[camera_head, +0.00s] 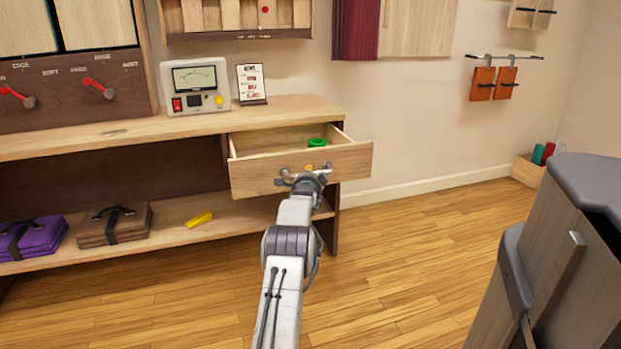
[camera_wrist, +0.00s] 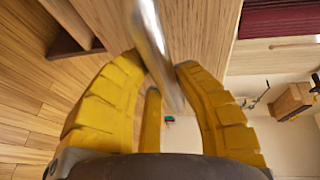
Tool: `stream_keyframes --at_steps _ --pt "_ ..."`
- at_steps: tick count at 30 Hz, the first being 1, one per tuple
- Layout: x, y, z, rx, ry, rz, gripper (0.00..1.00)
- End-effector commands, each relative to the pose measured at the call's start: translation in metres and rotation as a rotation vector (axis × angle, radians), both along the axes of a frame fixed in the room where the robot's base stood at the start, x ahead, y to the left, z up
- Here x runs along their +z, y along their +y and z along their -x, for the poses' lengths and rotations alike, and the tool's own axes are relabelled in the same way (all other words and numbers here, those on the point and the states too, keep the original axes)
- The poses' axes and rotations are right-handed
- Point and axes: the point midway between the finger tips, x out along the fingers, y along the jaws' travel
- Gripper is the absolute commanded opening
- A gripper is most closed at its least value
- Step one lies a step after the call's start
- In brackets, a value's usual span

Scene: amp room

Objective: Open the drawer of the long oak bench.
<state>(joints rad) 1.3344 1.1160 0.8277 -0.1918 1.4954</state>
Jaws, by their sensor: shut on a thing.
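The long oak bench (camera_head: 110,140) runs along the wall at the left. Its drawer (camera_head: 345,166) is at the right end and stands pulled out, with its inside showing from above. A green ring-shaped thing (camera_head: 317,142) lies in the drawer. My gripper (camera_head: 304,178) is at the middle of the drawer front, and its fingers are mostly hidden by my arm in the head view. In the wrist view my yellow gripper fingers (camera_wrist: 160,85) are closed around the metal bar handle (camera_wrist: 150,40) of the drawer.
A meter box (camera_head: 195,87) and a small card stand (camera_head: 251,84) stand on the bench top. Purple (camera_head: 33,236) and brown (camera_head: 115,225) folded bundles and a yellow block (camera_head: 199,219) lie on the lower shelf. A grey-topped cabinet (camera_head: 570,250) stands at the right. The wooden floor between is clear.

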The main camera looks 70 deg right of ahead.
Motion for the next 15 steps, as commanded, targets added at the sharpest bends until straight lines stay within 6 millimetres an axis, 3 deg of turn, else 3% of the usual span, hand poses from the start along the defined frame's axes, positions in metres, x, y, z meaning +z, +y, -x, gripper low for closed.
stream_keyframes --at_steps 14,15 --pt "-0.0003 0.0006 -0.0020 0.003 0.003 -0.001 0.00" --pt "-0.0003 0.0006 -0.0020 0.003 0.003 -0.001 0.30"
